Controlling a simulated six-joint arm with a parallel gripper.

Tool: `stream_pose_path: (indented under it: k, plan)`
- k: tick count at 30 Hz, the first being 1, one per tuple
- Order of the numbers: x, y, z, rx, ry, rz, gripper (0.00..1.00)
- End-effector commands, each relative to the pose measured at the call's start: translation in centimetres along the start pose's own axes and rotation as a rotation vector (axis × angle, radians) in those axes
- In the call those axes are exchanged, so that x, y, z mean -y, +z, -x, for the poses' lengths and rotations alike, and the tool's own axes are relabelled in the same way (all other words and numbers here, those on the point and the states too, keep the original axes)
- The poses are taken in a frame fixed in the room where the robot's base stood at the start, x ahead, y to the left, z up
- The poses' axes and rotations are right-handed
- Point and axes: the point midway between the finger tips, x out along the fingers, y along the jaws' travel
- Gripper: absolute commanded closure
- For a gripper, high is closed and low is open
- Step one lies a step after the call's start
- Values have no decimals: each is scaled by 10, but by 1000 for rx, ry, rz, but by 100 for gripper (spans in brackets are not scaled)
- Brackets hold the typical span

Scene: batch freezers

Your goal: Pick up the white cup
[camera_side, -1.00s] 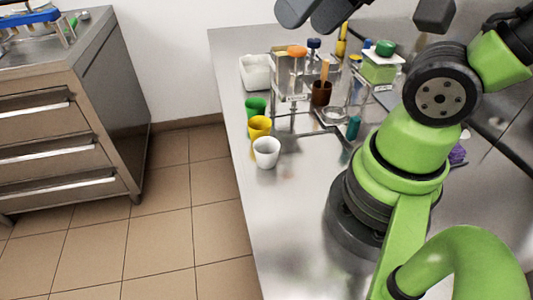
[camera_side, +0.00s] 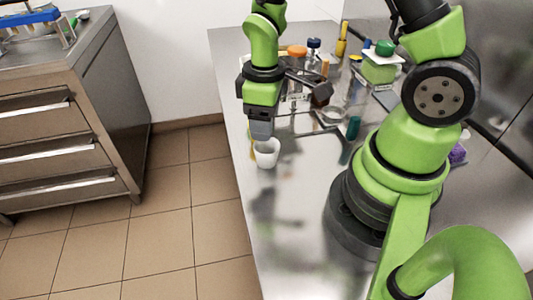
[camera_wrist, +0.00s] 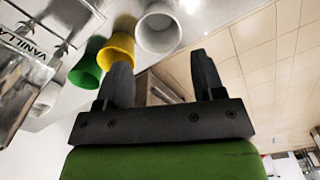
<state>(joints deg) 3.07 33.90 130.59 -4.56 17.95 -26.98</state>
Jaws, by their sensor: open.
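The white cup (camera_side: 267,154) stands upright near the table's left edge in the side view. My gripper (camera_side: 262,136) points down over it, its fingertips overlapping the cup's rim in that view. In the wrist view the white cup (camera_wrist: 158,32) lies beyond the open fingers (camera_wrist: 162,76), near the top of the picture, with nothing between the fingers. The side view does not show clearly whether the fingers touch the cup.
A yellow cup (camera_wrist: 118,48) and a green cup (camera_wrist: 87,66) stand in a row beside the white one; my arm mostly hides them in the side view. Bottles and a green-lidded container (camera_side: 379,68) stand behind. The table's front is clear.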

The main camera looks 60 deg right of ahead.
Motion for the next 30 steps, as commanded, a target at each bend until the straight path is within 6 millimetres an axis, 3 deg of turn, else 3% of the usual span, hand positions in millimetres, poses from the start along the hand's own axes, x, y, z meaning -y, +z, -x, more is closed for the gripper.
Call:
stream_pose_path:
  k: [3, 11, 21, 30]
  plan:
    - [0, 1, -18, 5, -2, 0, 38]
    - [0, 1, -35, 2, -1, -3, 38]
    - [-1, 3, -77, 3, -2, -3, 38]
    - [-2, 2, -83, -1, 0, -3, 38]
